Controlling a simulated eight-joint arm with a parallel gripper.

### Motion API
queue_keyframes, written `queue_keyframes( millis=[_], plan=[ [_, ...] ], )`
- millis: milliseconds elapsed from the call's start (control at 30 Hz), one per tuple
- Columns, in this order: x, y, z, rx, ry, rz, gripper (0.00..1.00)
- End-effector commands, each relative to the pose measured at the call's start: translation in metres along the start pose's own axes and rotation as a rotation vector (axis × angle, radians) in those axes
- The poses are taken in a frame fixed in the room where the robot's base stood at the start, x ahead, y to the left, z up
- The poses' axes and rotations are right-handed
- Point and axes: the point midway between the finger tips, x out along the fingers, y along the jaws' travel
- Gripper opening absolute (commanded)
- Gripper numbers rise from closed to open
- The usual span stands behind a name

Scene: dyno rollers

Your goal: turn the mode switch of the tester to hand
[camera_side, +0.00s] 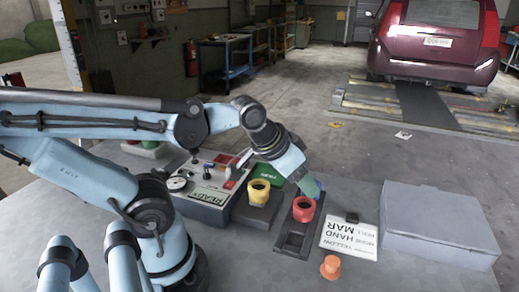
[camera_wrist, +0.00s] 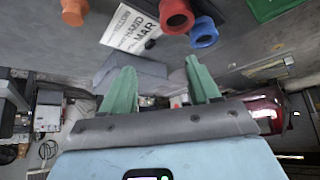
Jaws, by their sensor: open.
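The tester (camera_side: 207,205), a grey box with a pale panel lettered READY, stands left of centre in the side view. My gripper (camera_side: 313,186) is to the right of the tester, over the red cup (camera_side: 304,209). In the wrist view my gripper (camera_wrist: 158,66) has its green fingers wide apart with nothing held.
A yellow cup (camera_side: 259,191) stands between tester and red cup. A lettered card (camera_side: 350,238), an orange knob-like piece (camera_side: 330,267) and a grey box (camera_side: 437,218) lie right. The wrist view shows a blue cup (camera_wrist: 203,32) and green box (camera_wrist: 268,8).

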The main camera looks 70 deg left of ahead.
Motion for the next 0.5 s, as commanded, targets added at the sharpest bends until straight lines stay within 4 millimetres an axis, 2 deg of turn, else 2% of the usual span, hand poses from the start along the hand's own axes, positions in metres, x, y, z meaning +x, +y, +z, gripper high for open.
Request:
queue_keyframes(
  millis=[33, 133, 333, 500],
  plan=[
    [-0.002, -0.013, -0.002, -0.052, -0.022, -0.025, 0.53],
    [-0.009, -0.046, -0.002, -0.203, -0.086, -0.089, 0.38],
    [-0.037, -0.120, 0.011, -0.587, -0.232, -0.228, 0.38],
    [-0.071, -0.173, 0.034, -0.923, -0.346, -0.328, 0.38]
  ],
)
